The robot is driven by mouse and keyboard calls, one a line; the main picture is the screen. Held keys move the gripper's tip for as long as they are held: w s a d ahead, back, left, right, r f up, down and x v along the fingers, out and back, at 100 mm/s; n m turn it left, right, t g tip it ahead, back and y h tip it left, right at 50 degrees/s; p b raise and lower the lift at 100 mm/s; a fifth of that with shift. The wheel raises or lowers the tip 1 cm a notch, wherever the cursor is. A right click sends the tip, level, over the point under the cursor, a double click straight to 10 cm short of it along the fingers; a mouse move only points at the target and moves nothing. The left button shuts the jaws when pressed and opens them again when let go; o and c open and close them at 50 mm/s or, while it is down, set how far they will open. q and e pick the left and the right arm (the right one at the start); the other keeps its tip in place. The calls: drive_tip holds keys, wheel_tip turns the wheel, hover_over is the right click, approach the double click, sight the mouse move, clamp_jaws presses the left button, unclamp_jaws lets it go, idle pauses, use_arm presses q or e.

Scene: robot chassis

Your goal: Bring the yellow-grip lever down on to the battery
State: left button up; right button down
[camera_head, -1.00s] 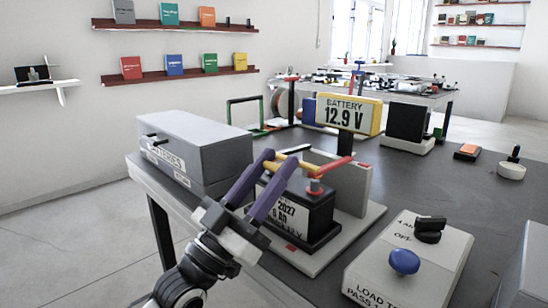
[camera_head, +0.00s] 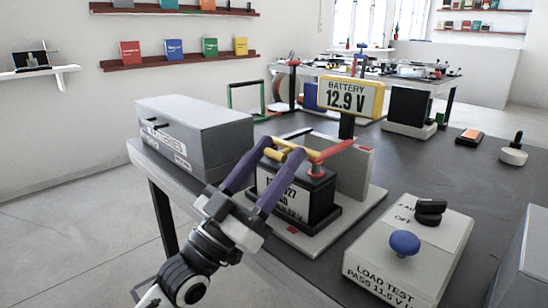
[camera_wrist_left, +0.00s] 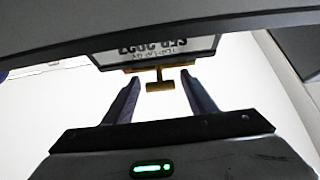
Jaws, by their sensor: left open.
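The battery (camera_head: 298,200) is a dark box with a white label, standing on a pale base plate in the head view. Its labelled face shows upside down in the left wrist view (camera_wrist_left: 160,50). The yellow grip (camera_head: 291,143) is just above the battery top, close to a red lever arm (camera_head: 336,150) and a red terminal (camera_head: 317,170). My left gripper (camera_head: 281,149) has purple fingers, open, with tips at the yellow grip. In the left wrist view the yellow grip (camera_wrist_left: 160,86) lies between the open fingertips (camera_wrist_left: 160,78); contact cannot be told. My right gripper is not in view.
A grey box (camera_head: 195,135) stands left of the arm near the table edge. A load-test box (camera_head: 405,255) with a blue knob (camera_head: 404,242) stands at the right front. A voltage display (camera_head: 350,97) rises behind the battery. The dark table (camera_head: 455,185) has free room at right.

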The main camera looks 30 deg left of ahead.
use_arm(q)
drive_tip(key=v, duration=1)
drive_tip(key=shift+f, duration=0.15)
